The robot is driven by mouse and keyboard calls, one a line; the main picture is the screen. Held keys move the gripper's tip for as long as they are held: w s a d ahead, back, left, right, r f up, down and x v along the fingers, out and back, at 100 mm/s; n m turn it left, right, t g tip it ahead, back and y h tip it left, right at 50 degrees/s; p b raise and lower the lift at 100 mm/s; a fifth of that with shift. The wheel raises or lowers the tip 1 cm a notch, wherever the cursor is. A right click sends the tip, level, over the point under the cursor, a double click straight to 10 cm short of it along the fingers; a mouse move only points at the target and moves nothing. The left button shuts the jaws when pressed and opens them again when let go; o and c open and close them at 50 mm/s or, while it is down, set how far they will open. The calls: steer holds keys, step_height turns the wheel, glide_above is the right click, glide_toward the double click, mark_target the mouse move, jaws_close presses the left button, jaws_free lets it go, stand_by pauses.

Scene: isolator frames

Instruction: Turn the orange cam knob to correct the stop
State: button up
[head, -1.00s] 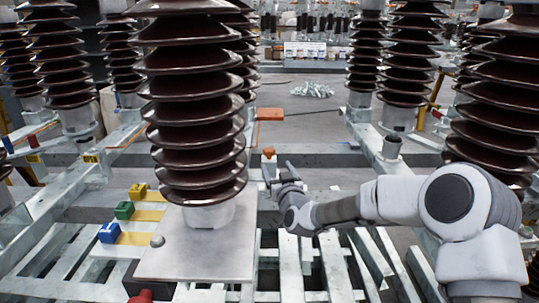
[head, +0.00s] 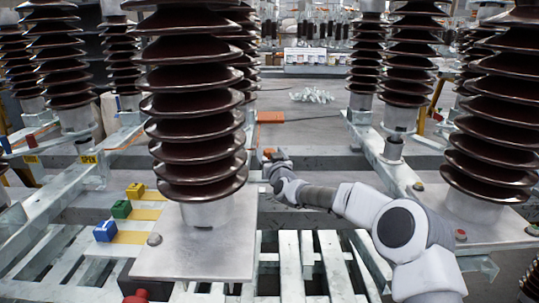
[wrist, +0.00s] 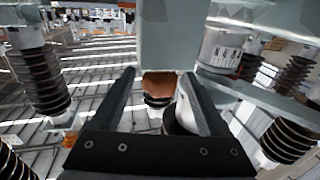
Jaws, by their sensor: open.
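The orange cam knob (wrist: 158,84) shows in the wrist view as a small brownish-orange block under a grey steel beam (wrist: 168,40). It lies between the two dark fingers of my gripper (wrist: 158,77), near their tips. The fingers are open, one on each side, and I cannot tell whether either touches it. In the head view my gripper (head: 274,160) is at the cross beam, just right of the large brown insulator (head: 195,100). A bit of the orange knob (head: 268,152) shows at its tip; the rest is hidden. The stop cannot be made out.
Tall ribbed insulators stand on both sides, with another (head: 495,110) at right beside my arm. Yellow, green (head: 121,209) and blue blocks sit on the frame at left. A red knob (head: 136,296) is at the bottom edge. Slatted steel lies below my arm.

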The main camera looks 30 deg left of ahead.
steer(key=shift+w+a, duration=0.1)
steer(key=shift+w, duration=0.1)
jaws_close()
steer(key=shift+s+a+r+m+t+h+p, duration=0.2)
steer(key=shift+m+t+h+p, duration=0.15)
steer(key=shift+p, duration=0.65)
steer(key=shift+w+d+f+m+t+h+p, duration=0.15)
steer(key=shift+m+t+h+p, duration=0.2)
steer(key=shift+h+p, duration=0.25)
jaws_free()
steer(key=shift+d, duration=0.1)
steer(key=p+v, duration=0.3)
steer(key=v, duration=0.9)
